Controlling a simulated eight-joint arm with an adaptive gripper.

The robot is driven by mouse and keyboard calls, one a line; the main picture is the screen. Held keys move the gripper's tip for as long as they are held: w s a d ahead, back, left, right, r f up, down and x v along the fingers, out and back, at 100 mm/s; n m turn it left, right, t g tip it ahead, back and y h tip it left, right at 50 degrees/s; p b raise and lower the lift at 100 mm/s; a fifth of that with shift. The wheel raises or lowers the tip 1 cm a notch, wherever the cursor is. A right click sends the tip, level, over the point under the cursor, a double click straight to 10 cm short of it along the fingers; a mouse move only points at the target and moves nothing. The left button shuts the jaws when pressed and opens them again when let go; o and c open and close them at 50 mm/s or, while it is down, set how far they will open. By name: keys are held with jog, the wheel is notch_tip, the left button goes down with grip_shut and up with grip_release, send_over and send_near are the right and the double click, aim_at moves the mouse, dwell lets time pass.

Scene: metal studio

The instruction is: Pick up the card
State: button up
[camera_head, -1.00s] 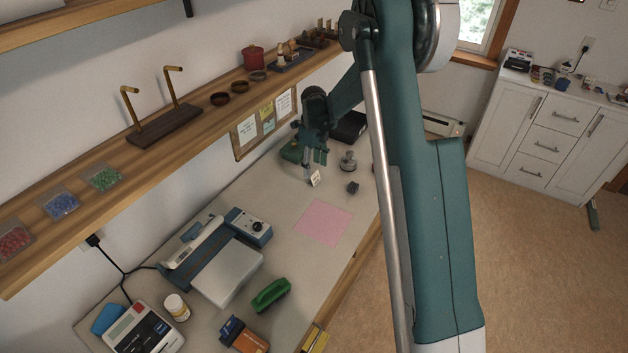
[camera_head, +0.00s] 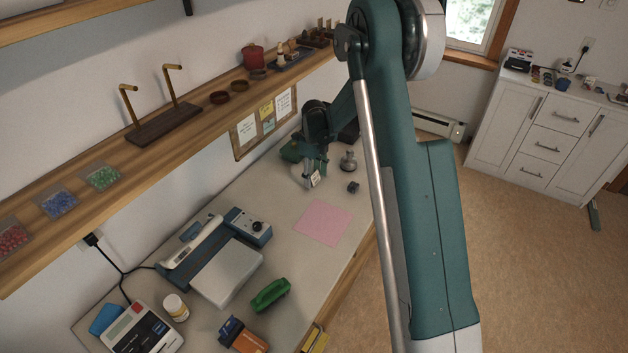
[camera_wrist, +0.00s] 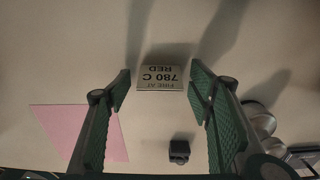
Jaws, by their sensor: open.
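The card (camera_wrist: 160,79) is a small white piece with dark print reading "FIRE AT 780 C RED", upside down in the wrist view. It lies between and just beyond the tips of my gripper (camera_wrist: 160,88), whose two green fingers are spread apart on either side with nothing held. In the head view my gripper (camera_head: 312,178) hangs low over the far part of the bench, and the card (camera_head: 315,180) shows as a small pale patch at its fingers. I cannot tell whether any finger touches the card.
A pink sheet (camera_head: 323,223) lies flat nearer on the bench (camera_head: 290,215). A small dark block (camera_head: 353,187) and a grey metal object (camera_head: 348,161) stand to the right of my gripper. A shelf (camera_head: 150,150) runs along the wall on the left.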

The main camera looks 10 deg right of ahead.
dwell(0.5)
jog(key=c, duration=0.7)
jog(key=shift+r+p, duration=0.65)
jog(key=shift+r, duration=4.35)
